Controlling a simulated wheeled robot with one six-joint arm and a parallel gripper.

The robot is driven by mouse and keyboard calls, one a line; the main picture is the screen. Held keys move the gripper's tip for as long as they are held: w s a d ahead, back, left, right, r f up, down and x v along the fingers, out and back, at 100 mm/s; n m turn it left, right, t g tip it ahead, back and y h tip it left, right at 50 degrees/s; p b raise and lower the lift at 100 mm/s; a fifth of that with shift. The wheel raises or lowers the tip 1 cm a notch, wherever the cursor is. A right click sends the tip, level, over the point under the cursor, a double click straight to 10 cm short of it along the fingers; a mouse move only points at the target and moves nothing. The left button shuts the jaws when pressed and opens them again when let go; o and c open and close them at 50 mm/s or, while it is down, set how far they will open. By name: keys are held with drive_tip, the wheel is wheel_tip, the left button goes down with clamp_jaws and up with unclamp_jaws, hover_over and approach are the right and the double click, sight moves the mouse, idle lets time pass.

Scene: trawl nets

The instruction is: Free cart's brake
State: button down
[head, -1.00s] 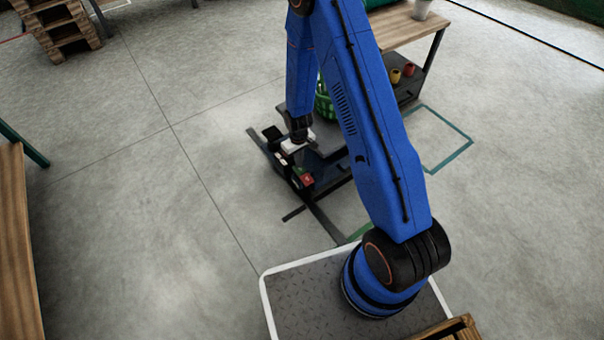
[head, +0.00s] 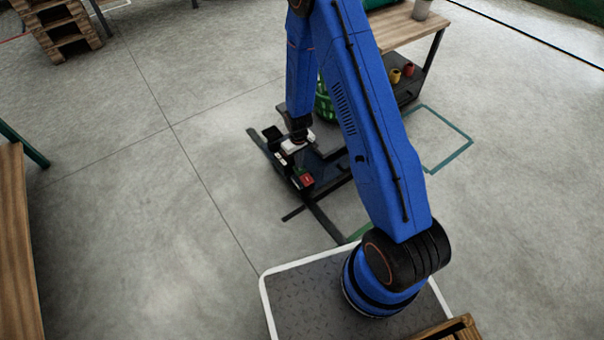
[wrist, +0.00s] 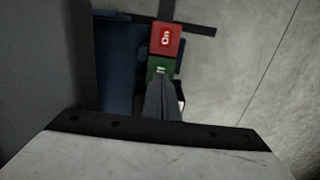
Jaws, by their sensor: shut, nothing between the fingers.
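The cart (head: 328,167) is a low, dark frame on the floor beyond my base, partly hidden by my arm. At its near left corner is a brake with a red pedal (head: 307,180), which also shows in the wrist view (wrist: 166,39) with a white "On" mark. Next to the red pedal is a green pedal (wrist: 160,68). My gripper (wrist: 160,84) is shut and empty, its fingers pointing at the green pedal and covering part of it. I cannot tell whether the fingertips touch it.
A green basket (head: 324,104) is behind the cart, partly hidden by my arm. A wooden-topped bench (head: 405,28) with small pots on its lower shelf stands behind. Pallets (head: 62,28) are at the far left, a wooden table (head: 18,250) at the left edge. Floor left of the cart is clear.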

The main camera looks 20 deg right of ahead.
drive_tip(key=shift+f, duration=0.1)
wheel_tip(320, 180, up, 7)
idle(1.2)
idle(0.4)
